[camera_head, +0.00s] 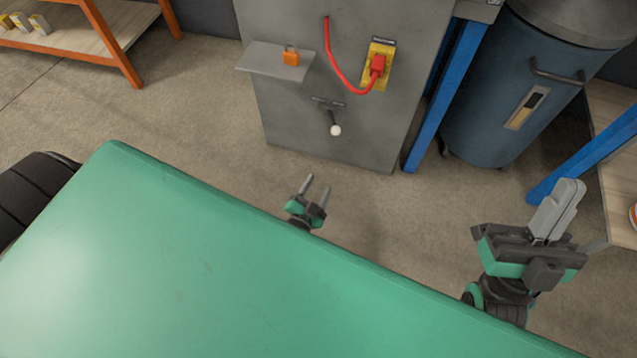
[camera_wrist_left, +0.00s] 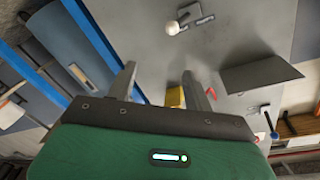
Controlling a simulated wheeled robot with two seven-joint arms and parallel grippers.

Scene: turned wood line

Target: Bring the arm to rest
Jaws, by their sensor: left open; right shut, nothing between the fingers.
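My left gripper (camera_head: 318,186) is open and empty. It is in front of and below the grey cabinet (camera_head: 290,115) in the head view, apart from it. Its two fingers also show spread in the left wrist view (camera_wrist_left: 160,80), with nothing between them. My right gripper (camera_head: 565,205) is at the right of the head view, its grey fingers shut together and empty, over the floor. Part of the left arm is hidden in the head view.
A blue drum (camera_head: 495,100) stands right. Bare floor (camera_head: 215,140) lies left of the cabinet.

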